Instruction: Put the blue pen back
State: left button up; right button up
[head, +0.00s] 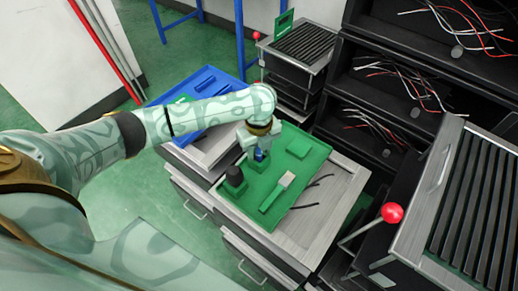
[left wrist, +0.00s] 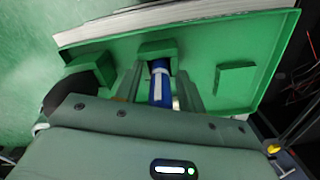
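The blue pen (head: 260,155) stands at a green holder block on the green tray (head: 232,199). In the left wrist view the blue pen (left wrist: 160,84) has a white band, and its far end meets the holder block (left wrist: 157,50). I cannot tell how deep it sits. My left gripper (head: 259,156) is over the tray, its fingers on either side of the pen. In the left wrist view the left gripper (left wrist: 160,80) appears open, with narrow gaps between fingers and pen. My right gripper is not in view.
A dark round-topped object (head: 235,178) stands on the tray beside the gripper. A blue tray (head: 225,82) lies behind. A red-knobbed lever (head: 392,213) stands at right.

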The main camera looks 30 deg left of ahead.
pick_arm(q)
notch_tip(320, 180, up, 12)
jog(key=p, duration=0.6)
jog(key=shift+r, duration=0.2)
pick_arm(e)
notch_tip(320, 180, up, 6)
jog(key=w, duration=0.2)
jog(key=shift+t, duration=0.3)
pick_arm(q)
jog(key=shift+f, duration=0.1)
